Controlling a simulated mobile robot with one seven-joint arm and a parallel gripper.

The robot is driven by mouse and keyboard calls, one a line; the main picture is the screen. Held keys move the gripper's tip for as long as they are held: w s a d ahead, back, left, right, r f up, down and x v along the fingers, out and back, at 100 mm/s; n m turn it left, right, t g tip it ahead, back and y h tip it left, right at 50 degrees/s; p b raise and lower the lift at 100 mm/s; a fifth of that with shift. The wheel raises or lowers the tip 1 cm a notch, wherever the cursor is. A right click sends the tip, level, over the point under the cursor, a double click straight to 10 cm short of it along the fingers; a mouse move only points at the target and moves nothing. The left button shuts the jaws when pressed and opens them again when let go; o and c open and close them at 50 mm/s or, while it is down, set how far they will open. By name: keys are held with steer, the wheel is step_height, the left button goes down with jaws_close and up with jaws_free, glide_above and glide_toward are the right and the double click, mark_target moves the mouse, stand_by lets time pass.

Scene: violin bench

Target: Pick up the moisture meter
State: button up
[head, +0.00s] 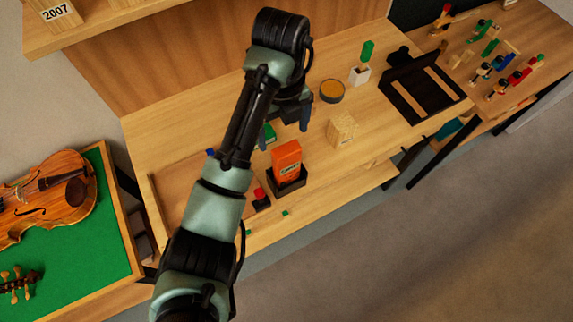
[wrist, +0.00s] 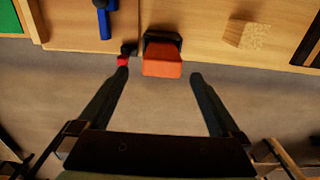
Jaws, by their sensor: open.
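The orange block-shaped device with dark lettering, which I take to be the moisture meter (head: 287,158), stands upright in a black holder (head: 290,185) near the bench's front edge. In the wrist view the orange meter (wrist: 162,61) shows between my fingertips, with the black holder (wrist: 163,38) around its base. My gripper (head: 284,135) is open and empty above the bench, just behind the meter in the head view. In the wrist view my gripper (wrist: 160,73) has its fingers spread on either side of the meter, not touching it.
A small red-topped black item (head: 260,197) stands close to the holder's left. A pale wooden block (head: 342,130) is to its right, and a round tin (head: 332,91) lies farther back. A violin (head: 48,195) lies on green cloth at left. Free bench surface lies right of the block.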

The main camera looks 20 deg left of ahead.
mark_target(284, 147)
step_height(284, 147, down, 6)
steer(key=b, duration=0.3)
steer(key=shift+d+f, duration=0.1)
steer(key=shift+f, duration=0.05)
steer(key=f, duration=0.1)
steer(key=f+p, duration=0.1)
steer(key=f, duration=0.2)
steer(key=shift+s+d+f, duration=0.1)
steer(key=shift+d+f, duration=0.15)
steer(key=shift+d, duration=0.1)
steer(key=shift+f, duration=0.45)
steer(key=c, duration=1.4)
steer(key=shift+c, duration=0.4)
steer(key=shift+r, duration=0.1)
